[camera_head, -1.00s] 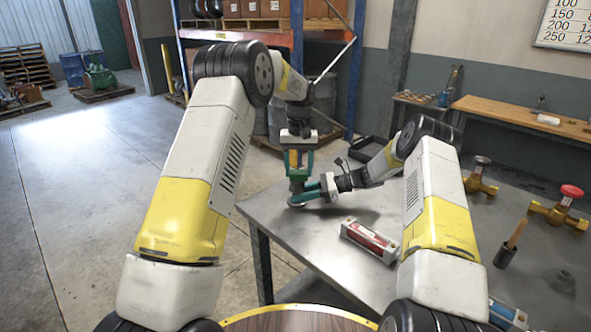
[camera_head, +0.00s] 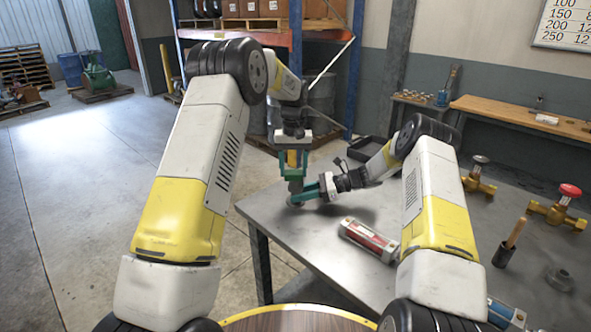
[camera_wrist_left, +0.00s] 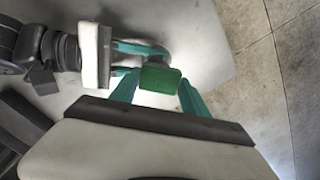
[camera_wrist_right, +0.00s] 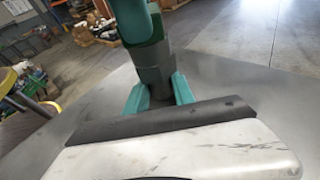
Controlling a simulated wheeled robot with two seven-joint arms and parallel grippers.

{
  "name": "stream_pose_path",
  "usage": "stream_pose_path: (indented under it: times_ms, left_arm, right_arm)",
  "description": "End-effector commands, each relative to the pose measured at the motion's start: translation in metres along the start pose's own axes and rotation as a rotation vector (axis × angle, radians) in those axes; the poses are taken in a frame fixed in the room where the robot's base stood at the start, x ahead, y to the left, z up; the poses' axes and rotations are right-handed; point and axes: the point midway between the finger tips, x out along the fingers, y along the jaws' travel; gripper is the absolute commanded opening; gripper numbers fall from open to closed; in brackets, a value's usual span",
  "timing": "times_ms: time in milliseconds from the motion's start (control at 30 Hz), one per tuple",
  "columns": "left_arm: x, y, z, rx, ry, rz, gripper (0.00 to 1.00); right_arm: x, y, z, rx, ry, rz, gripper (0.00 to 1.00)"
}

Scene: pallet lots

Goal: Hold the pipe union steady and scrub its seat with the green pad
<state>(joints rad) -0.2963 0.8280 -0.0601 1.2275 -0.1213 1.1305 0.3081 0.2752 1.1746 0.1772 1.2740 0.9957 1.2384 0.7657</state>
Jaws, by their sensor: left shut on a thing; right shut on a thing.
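My left gripper (camera_head: 294,172) points down over the near-left end of the metal table. It is shut on the green pad (camera_wrist_left: 160,78), which shows between its fingers in the left wrist view. My right gripper (camera_head: 312,190) reaches in from the right, just below. It is shut on the grey pipe union (camera_wrist_right: 153,66), which stands upright between its fingers in the right wrist view; it also shows in the head view (camera_head: 296,186). The pad is right at the top of the union. The union's seat is hidden, so I cannot tell whether they touch.
A black tray (camera_head: 369,150) lies behind the right gripper.

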Motion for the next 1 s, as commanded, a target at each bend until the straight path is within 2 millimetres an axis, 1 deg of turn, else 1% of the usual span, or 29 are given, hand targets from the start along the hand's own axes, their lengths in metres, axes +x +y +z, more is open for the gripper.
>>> stream_pose_path:
  times_ms: [233, 500, 600, 867, 1000]
  left_arm:
    - [0.001, 0.001, 0.0, -0.001, -0.001, -0.002, 0.21]
    - [0.0, 0.015, -0.001, 0.0, -0.001, -0.001, 0.21]
    - [0.0, 0.017, -0.001, 0.0, -0.001, -0.001, 0.21]
    - [0.0, 0.016, -0.001, -0.001, 0.0, 0.0, 0.21]
    - [0.0, 0.013, -0.001, -0.002, 0.0, -0.001, 0.21]
  right_arm:
    - [-0.001, 0.0, 0.0, 0.0, 0.0, -0.001, 0.0]
    - [-0.001, 0.0, 0.0, 0.0, 0.0, -0.001, 0.0]
    - [0.0, 0.0, 0.0, 0.0, 0.0, -0.001, 0.0]
    - [0.0, 0.0, 0.0, 0.0, 0.0, -0.001, 0.0]
    - [0.0, 0.0, 0.0, 0.0, 0.0, -0.001, 0.0]
